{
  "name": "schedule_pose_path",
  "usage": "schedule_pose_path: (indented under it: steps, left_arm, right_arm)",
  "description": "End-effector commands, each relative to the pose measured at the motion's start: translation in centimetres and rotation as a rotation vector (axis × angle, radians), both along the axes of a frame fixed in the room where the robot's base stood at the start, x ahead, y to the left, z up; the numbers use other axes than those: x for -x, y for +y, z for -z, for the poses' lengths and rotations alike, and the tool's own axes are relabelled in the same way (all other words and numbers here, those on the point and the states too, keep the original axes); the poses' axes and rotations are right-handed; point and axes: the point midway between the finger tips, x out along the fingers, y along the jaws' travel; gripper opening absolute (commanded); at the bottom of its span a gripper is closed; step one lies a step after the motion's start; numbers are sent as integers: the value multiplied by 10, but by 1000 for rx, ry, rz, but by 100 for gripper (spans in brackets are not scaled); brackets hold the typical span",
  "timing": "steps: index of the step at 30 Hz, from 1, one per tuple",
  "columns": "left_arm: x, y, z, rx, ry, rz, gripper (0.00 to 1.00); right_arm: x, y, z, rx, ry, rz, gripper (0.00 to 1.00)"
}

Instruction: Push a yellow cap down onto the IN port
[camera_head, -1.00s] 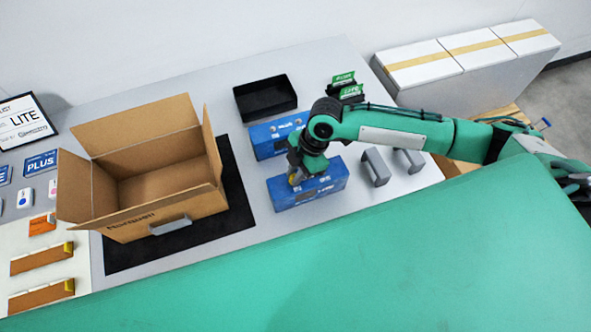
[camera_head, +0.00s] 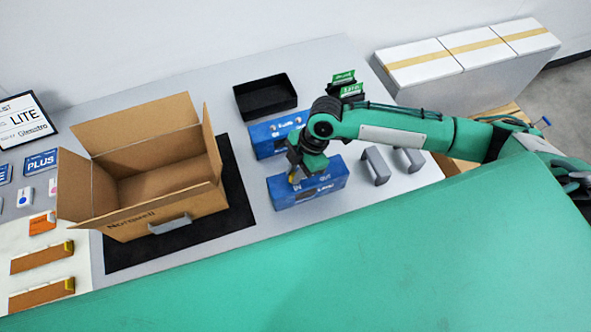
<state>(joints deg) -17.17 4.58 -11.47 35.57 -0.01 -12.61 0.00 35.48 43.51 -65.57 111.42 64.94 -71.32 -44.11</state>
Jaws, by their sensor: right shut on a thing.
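A blue analyser box (camera_head: 318,188) stands near the table's front edge, with "IN" and "OUT" lettering on top. My right gripper (camera_head: 295,176) points down over the left part of its top, by the IN lettering. It is shut on a small yellow cap (camera_head: 292,179), of which only a little shows at the fingertips. I cannot tell whether the cap touches the port, as the gripper covers it. A second blue box (camera_head: 266,143) stands behind, partly hidden by my right arm. My left gripper is out of view.
An open cardboard box (camera_head: 165,219) stands on a black mat (camera_head: 236,206) to the left. A black tray (camera_head: 266,105) is at the back. Two grey handle-like parts (camera_head: 377,166) stand to the right. Green packs (camera_head: 346,85) lie behind my arm. Strips with yellow ends (camera_head: 42,256) lie at far left.

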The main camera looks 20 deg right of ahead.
Motion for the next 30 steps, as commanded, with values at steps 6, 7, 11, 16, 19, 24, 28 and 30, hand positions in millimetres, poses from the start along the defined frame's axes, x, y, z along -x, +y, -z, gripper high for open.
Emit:
schedule_pose_path:
  steps: [6,7,11,16,19,24,28,30]
  left_arm:
    - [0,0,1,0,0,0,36]
    - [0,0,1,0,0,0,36]
    - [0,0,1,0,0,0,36]
    - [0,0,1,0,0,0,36]
    - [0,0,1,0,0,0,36]
    - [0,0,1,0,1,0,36]
    - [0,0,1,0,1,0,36]
    - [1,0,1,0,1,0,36]
  right_arm:
    - [0,0,3,0,0,0,0]
    - [0,0,3,0,0,0,0]
    - [0,0,5,0,1,0,0]
    - [0,0,6,0,1,0,0]
    - [0,0,6,0,1,0,0]
    - [0,0,6,0,1,0,27]
    - [0,0,6,0,1,0,42]
    - [0,0,6,0,1,0,42]
